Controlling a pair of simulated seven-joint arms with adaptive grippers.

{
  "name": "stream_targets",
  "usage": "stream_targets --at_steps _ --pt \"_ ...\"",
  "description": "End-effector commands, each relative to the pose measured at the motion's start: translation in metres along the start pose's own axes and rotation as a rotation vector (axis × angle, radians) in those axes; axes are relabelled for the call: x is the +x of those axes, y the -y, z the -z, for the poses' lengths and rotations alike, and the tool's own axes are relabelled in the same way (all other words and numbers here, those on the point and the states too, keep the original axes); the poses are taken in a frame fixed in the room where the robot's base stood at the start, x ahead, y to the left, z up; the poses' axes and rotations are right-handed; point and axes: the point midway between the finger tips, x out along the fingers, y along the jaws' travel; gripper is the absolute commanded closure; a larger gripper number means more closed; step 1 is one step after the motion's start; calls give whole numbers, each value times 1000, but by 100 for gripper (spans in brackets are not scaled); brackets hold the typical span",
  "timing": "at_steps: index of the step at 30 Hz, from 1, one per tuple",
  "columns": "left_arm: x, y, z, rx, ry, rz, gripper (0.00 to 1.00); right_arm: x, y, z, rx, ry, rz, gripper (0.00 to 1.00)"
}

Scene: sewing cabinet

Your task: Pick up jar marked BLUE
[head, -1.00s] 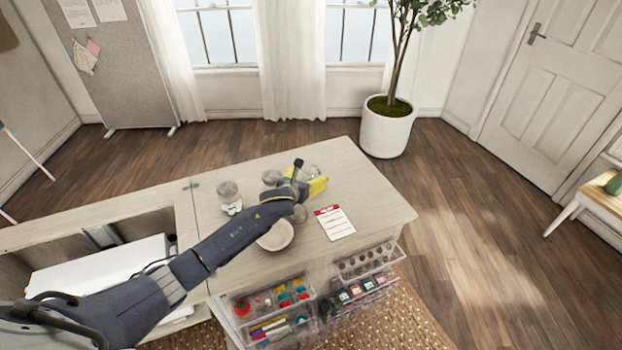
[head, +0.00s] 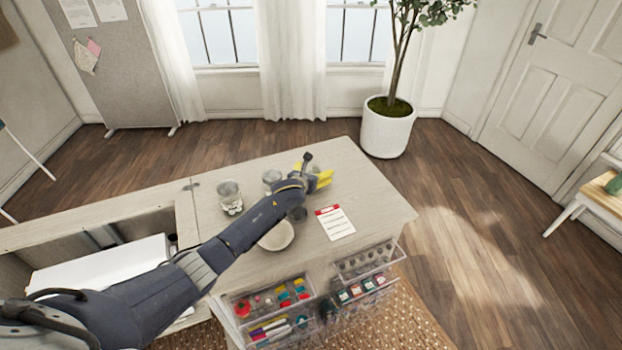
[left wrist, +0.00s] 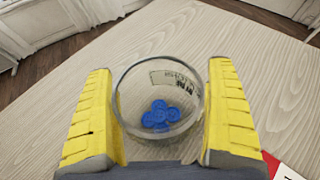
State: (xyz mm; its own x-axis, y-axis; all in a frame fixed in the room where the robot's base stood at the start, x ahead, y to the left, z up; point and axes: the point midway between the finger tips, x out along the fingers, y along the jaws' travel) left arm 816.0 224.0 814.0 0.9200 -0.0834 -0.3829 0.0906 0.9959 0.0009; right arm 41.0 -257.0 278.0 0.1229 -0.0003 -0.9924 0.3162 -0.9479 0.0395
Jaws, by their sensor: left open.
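A clear round jar (left wrist: 158,92) with blue buttons (left wrist: 160,115) inside stands on the cabinet top in the left wrist view. It sits between the two yellow fingers of my left gripper (left wrist: 160,115), which are open with a narrow gap on each side. The jar's label (left wrist: 176,80) is seen through the glass and I cannot read it. In the head view my left gripper (head: 321,179) is over the far part of the top, and its own parts largely hide that jar. My right gripper is not in view.
Two other jars stand to the left, one at the left (head: 230,197) and one nearer the gripper (head: 271,180). A pale bowl (head: 277,237) lies below my arm. A red-headed card (head: 335,222) lies to the right. Open clear drawers (head: 270,300) hang at the front.

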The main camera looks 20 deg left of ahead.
Motion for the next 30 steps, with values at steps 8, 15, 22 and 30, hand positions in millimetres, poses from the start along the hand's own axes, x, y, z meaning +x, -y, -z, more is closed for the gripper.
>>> stream_targets --at_steps 8,15,22,30 --pt "3 0 0 0 1 1 11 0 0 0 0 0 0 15" --pt "3 0 0 0 0 1 29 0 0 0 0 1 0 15" --pt "3 0 0 0 0 1 55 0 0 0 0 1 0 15" --pt "3 0 0 -1 1 1 87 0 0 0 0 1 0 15"
